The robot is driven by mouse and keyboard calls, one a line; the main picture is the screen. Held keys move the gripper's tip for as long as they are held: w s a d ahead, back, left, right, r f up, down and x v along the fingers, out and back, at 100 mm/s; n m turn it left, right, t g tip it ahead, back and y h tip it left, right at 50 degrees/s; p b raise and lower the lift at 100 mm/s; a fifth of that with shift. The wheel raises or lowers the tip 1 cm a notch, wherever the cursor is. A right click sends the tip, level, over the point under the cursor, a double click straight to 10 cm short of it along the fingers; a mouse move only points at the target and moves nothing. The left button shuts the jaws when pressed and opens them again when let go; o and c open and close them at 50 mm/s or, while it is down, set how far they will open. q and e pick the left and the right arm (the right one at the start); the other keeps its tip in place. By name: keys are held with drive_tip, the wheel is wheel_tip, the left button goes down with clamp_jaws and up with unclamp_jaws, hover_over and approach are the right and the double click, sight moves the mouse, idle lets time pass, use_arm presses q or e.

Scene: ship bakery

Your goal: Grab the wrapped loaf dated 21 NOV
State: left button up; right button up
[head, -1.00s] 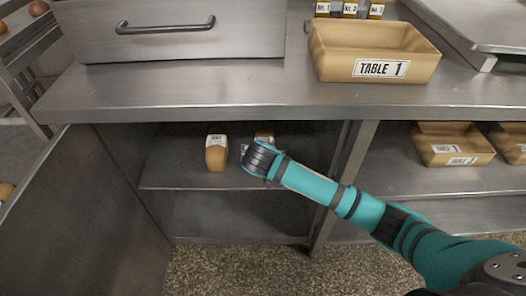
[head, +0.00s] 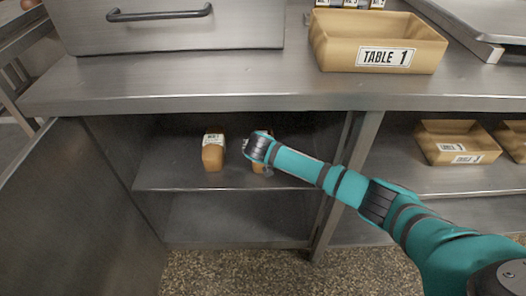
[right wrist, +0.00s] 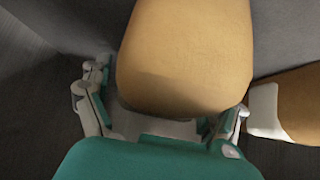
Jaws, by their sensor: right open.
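Two wrapped loaves stand on the upper shelf inside the open cabinet. The left loaf (head: 213,157) is orange-brown with a white label on top; its date is too small to read. The right loaf (head: 268,133) is mostly hidden behind my right gripper (head: 250,147), and its label cannot be read. In the right wrist view, a loaf (right wrist: 185,60) fills the space ahead of and between the open fingers of my right gripper (right wrist: 162,105). A second loaf with a white band (right wrist: 290,105) is at the right, outside the fingers. My left gripper is not in view.
The cabinet's shelf (head: 165,175) has bare room left of the loaves. A steel counter (head: 200,85) overhangs it, and a post (head: 345,180) stands to the right. A TABLE 1 bin (head: 384,57) sits on the counter. Another bin (head: 455,143) stands on the right shelf.

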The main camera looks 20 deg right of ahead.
drive_tip(key=c, duration=1.3)
drive_tip(key=shift+c, duration=0.5)
drive_tip(key=shift+r, duration=0.15)
